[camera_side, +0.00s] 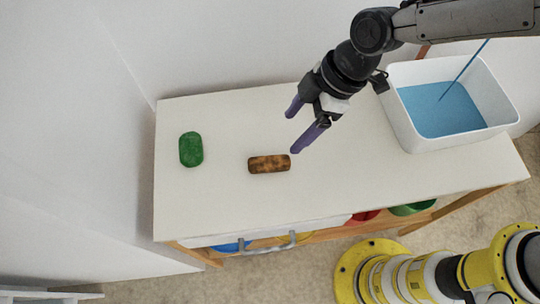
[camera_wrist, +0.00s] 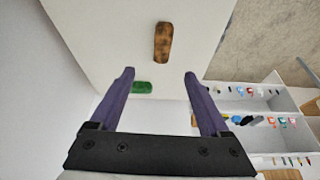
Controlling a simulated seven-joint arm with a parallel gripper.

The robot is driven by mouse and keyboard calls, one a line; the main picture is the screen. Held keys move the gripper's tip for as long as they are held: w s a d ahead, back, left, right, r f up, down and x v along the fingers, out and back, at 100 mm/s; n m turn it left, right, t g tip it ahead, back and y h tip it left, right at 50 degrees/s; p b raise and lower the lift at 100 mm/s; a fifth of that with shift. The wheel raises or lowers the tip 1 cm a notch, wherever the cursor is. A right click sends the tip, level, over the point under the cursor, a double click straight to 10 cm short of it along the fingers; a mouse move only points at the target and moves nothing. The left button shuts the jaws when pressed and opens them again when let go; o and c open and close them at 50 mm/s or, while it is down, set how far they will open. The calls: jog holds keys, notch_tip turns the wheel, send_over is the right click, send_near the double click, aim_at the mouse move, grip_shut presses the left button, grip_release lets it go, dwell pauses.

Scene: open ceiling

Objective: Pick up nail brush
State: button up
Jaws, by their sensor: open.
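A brown oblong block with dark patches, which looks like the nail brush (camera_side: 269,164), lies flat on the white cabinet top (camera_side: 335,190). In the wrist view the brush (camera_wrist: 163,42) lies beyond my fingertips. My gripper (camera_side: 292,131) has purple fingers, spread apart and empty. It hangs above the cabinet top, up and to the right of the brush in the side view, and does not touch it. The fingers also show in the wrist view (camera_wrist: 158,73). The brush's bristles cannot be made out.
A green rounded block (camera_side: 191,149) lies left of the brush; it also shows between my fingers in the wrist view (camera_wrist: 142,87). A white tub (camera_side: 408,131) with blue inside and a thin blue stick stands at right. A wall runs behind. Clear surface surrounds the brush.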

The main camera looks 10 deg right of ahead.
send_over(270, 162)
jog(key=d, duration=0.2)
notch_tip(270, 162, down, 8)
jog(key=shift+w+r, duration=0.15)
jog(key=shift+r, duration=0.1)
jog(key=shift+s+x, duration=0.1)
jog(key=shift+x, duration=1.25)
jog(key=shift+s+x, duration=0.15)
jog(key=shift+x, duration=1.15)
jog(key=shift+d, duration=0.25)
grip_shut()
